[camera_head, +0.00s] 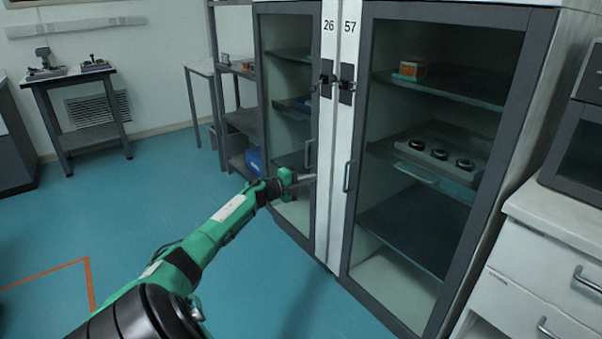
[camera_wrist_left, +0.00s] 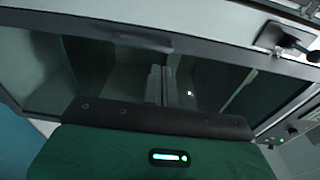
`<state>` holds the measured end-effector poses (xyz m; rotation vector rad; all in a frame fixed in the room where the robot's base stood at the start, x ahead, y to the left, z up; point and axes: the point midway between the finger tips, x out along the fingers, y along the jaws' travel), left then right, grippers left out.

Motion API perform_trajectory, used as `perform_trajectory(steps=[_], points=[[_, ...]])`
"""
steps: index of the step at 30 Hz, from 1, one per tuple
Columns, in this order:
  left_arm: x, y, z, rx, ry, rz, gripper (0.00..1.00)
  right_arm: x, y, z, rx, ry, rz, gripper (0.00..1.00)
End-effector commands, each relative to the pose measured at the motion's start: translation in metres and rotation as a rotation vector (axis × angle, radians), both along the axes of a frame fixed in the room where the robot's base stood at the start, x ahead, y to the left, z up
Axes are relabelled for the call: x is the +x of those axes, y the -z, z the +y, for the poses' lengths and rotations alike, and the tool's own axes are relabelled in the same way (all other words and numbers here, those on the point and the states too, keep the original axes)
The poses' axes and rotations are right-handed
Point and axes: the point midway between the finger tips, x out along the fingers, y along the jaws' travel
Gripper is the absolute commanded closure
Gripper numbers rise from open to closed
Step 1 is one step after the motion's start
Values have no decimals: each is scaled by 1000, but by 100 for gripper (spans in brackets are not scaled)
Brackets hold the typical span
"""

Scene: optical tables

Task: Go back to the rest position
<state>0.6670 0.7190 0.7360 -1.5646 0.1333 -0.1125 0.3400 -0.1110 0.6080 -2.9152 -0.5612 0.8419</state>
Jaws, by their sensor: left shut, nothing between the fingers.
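My left arm reaches from the bottom left toward the tall glass-door cabinet (camera_head: 335,130). My left gripper (camera_head: 311,178) is shut and empty, in front of the cabinet near the left door's handle (camera_head: 308,153). I cannot tell whether the fingertips touch the door. In the left wrist view the closed fingers (camera_wrist_left: 162,86) point at a dark glass panel. My right gripper is not in view.
Both cabinet doors look closed; the right door has its own handle (camera_head: 348,177). A drawer unit (camera_head: 555,270) stands at the right. An open shelf (camera_head: 243,122) stands left of the cabinet. The blue floor (camera_head: 130,215) is clear at the left.

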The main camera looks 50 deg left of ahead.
Motion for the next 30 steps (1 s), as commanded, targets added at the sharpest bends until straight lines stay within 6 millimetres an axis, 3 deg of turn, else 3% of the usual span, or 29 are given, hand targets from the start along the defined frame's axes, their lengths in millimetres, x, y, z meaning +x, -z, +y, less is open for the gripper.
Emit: perform_trajectory(steps=[7, 20, 23, 25, 30], points=[[-21, 0, 5, 0, 0, 1, 100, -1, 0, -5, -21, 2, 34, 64], [-25, 2, 4, -2, 1, 1, 100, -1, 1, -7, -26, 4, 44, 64], [-24, 16, -15, -32, 4, 6, 100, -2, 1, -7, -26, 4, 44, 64], [-22, 36, -42, -76, 4, 15, 100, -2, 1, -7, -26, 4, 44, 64], [-34, 102, -146, -267, -13, 63, 100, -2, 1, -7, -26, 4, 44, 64]])
